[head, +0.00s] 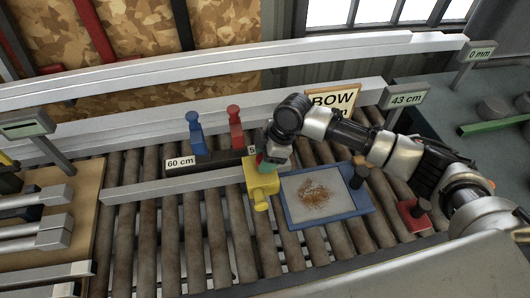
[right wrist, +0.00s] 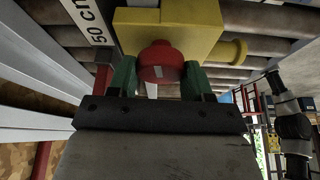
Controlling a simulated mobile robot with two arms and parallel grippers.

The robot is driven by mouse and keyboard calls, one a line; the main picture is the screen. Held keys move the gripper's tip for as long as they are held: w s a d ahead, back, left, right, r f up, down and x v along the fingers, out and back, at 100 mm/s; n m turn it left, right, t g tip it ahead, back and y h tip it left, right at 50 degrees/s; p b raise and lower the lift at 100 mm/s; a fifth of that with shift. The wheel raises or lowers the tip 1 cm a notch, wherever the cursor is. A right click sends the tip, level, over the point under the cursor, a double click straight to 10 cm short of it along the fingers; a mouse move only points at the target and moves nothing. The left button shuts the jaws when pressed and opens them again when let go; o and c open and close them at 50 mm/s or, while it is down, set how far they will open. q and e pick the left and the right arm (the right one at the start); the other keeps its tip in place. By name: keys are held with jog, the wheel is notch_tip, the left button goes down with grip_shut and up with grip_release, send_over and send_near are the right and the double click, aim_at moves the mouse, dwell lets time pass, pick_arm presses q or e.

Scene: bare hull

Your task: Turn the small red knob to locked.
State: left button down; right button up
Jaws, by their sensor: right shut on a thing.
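The small red knob (right wrist: 160,62) sits on the face of a yellow block (right wrist: 205,40) and carries a pale mark. In the right wrist view my right gripper (right wrist: 159,78) has its green fingers on either side of the knob, shut on it. In the head view the yellow block (head: 262,178) stands on the rollers, with a yellow stub on its near side. My right gripper (head: 271,160) reaches it from above and mostly hides the knob there. I see no locked marking. My left gripper is not in view.
A blue tray (head: 293,218) with brown debris lies right of the block. A red block (head: 414,217) with a dark knob is farther right. Blue (head: 195,132) and red (head: 235,128) upright pieces stand on a dark bar behind. Rollers in front are clear.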

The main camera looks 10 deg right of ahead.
jog(key=shift+r+m+p, duration=0.25)
jog(key=shift+m+p, duration=0.15)
jog(key=shift+f+m+t, duration=0.15)
jog(key=shift+m+t, duration=0.15)
jog(key=shift+m, duration=0.1)
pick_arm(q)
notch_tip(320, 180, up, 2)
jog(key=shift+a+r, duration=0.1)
pick_arm(e)
jog(key=o, duration=0.9)
jog(key=shift+o, duration=0.2)
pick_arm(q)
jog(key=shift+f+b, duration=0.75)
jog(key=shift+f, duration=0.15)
pick_arm(e)
jog(key=w+v, duration=0.1)
jog(key=v, duration=0.9)
jog(key=shift+s+r, duration=0.35)
jog(key=shift+s, duration=0.15)
jog(key=shift+d+f, duration=0.1)
jog(key=shift+d, duration=0.05)
